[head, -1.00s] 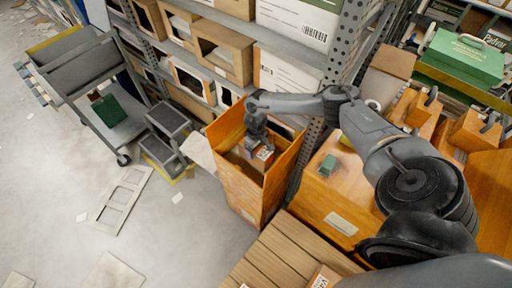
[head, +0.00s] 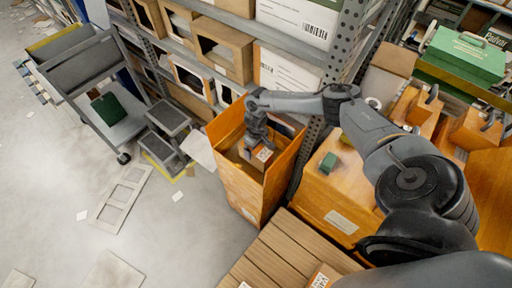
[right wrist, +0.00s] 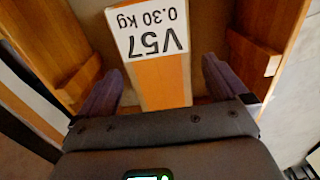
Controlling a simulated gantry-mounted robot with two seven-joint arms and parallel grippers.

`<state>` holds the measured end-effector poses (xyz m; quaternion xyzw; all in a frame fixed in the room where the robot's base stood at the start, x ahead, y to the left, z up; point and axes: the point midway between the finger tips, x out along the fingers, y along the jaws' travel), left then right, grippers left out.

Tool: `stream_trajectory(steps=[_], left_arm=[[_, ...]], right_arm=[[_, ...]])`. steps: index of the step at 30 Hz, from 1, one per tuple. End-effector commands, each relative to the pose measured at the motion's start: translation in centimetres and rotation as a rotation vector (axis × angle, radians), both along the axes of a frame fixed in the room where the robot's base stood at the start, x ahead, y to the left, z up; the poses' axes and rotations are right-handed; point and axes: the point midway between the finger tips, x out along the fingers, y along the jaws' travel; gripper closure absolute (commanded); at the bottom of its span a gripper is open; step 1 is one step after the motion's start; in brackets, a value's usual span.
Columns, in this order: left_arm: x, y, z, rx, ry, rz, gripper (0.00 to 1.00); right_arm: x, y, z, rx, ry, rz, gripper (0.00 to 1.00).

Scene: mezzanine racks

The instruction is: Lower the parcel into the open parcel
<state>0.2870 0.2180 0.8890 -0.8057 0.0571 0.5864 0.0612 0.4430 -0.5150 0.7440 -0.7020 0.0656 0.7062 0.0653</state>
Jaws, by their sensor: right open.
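The open parcel (head: 238,188) is a tall orange box with its top open, standing on the floor in front of the rack. The parcel (head: 263,154) is a small box with orange sides and a white label, inside the open parcel's mouth. In the right wrist view the parcel (right wrist: 152,45) reads "V57 0.30 kg", upside down. My right gripper (right wrist: 160,85) is open, with one finger on each side of the parcel and visible gaps to it. In the head view the gripper is small and partly hidden by the wrist. My left gripper is out of view.
An orange crate (head: 345,212) with a small green block (head: 328,164) on top stands to the right. A slatted wooden surface (head: 285,255) lies in front. A rack upright (head: 345,55) stands close behind. A grey step stool (head: 165,135) and cart (head: 85,70) are at left.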

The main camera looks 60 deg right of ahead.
Motion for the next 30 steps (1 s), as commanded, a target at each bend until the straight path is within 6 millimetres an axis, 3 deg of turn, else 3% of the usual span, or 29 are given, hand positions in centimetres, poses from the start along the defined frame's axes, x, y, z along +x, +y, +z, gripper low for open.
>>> stream_trajectory(steps=[19, 26, 30], left_arm=[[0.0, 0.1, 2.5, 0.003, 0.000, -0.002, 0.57], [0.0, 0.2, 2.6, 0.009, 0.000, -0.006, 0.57], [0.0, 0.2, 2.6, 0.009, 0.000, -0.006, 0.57]], right_arm=[[0.1, 0.0, 9.4, 0.000, -0.002, 0.000, 0.00], [0.2, 0.5, 10.2, 0.000, -0.007, 0.018, 0.00], [1.0, 3.6, 8.8, 0.008, -0.043, 0.118, 0.00]])
